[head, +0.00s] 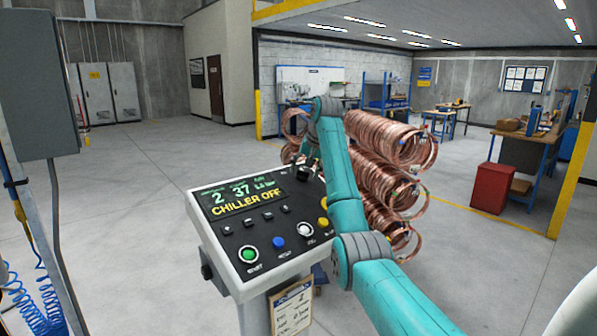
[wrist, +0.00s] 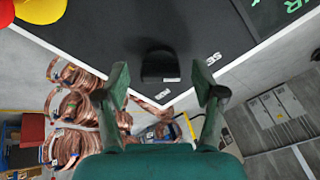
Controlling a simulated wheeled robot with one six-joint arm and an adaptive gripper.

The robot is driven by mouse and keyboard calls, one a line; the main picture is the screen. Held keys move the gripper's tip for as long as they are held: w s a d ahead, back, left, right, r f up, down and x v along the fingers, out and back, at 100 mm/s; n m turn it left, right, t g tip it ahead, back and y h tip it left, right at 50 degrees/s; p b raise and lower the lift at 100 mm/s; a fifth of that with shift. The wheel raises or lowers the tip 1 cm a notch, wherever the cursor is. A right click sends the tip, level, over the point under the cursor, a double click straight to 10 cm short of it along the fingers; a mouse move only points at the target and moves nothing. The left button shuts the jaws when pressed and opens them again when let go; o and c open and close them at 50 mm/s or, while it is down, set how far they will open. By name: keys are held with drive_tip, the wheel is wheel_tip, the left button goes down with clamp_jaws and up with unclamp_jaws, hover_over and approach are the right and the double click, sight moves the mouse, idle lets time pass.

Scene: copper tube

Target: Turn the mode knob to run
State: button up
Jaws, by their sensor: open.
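The console (head: 222,268) stands in front of me with a tilted black panel, and its display (head: 247,199) reads "CHILLER OFF" in yellow. In the wrist view, a black knob (wrist: 158,66) sits on the panel near its edge, with small white labels around it that are too small to read surely. My gripper (wrist: 163,82) is open, its two fingers on either side of the knob in the picture, with nothing between them. I cannot tell whether they are level with the knob.
The panel also bears a green button (head: 249,254), a blue button (head: 278,243), a white button (head: 305,230) and a yellow one (head: 323,222). Copper coils (head: 390,145) are stacked behind my arm. A grey cabinet (head: 40,80) stands at left.

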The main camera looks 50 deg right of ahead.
drive_tip(key=shift+w+f, duration=0.15)
drive_tip(key=shift+f, duration=0.1)
drive_tip(key=c, duration=1.1)
drive_tip(key=shift+c, duration=0.2)
